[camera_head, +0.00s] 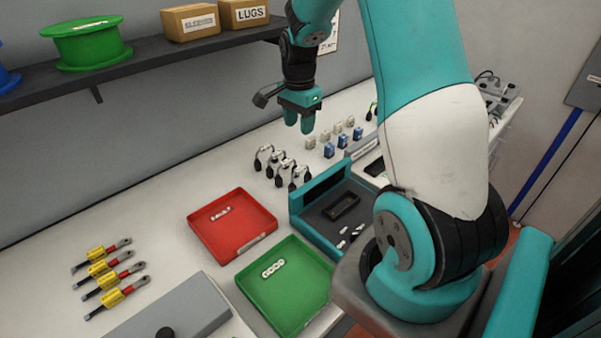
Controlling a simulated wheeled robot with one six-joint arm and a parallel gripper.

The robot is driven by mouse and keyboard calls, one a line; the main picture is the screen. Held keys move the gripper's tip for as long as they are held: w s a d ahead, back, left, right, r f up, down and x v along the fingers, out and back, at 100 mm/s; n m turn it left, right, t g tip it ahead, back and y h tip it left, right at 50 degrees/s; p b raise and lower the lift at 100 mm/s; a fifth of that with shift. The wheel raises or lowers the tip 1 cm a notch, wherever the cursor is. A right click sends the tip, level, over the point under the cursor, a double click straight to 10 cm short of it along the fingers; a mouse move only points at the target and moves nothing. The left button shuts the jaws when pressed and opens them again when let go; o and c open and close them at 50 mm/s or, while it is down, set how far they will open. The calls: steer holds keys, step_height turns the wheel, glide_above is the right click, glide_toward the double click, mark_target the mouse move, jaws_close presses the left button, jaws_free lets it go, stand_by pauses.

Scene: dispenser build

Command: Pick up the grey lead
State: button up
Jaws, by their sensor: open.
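Several short looped leads with dark ends stand in a group (282,168) on the white bench, behind the teal fixture. Their loops look pale grey to black. At this size I cannot tell which single one is the grey lead. My gripper (299,123) points down above and slightly behind this group, with its two teal fingers apart and nothing visible between them. It is clear of the leads.
Small blue and beige blocks (329,150) stand right of the leads. A teal fixture (304,222), a red tray (203,238) and a green tray (304,306) are in front. Yellow-red lugged cables (108,268) lie left. A shelf (150,52) runs above, holding a green spool (87,46).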

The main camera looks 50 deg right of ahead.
mark_target(300, 168)
step_height(300, 168, down, 12)
steer(key=p, duration=0.3)
steer(key=shift+d+r, duration=0.1)
steer(key=shift+d, duration=0.05)
steer(key=shift+d+f+p, duration=0.1)
steer(key=shift+f+p, duration=1.35)
steer(key=shift+f, duration=1.25)
jaws_close()
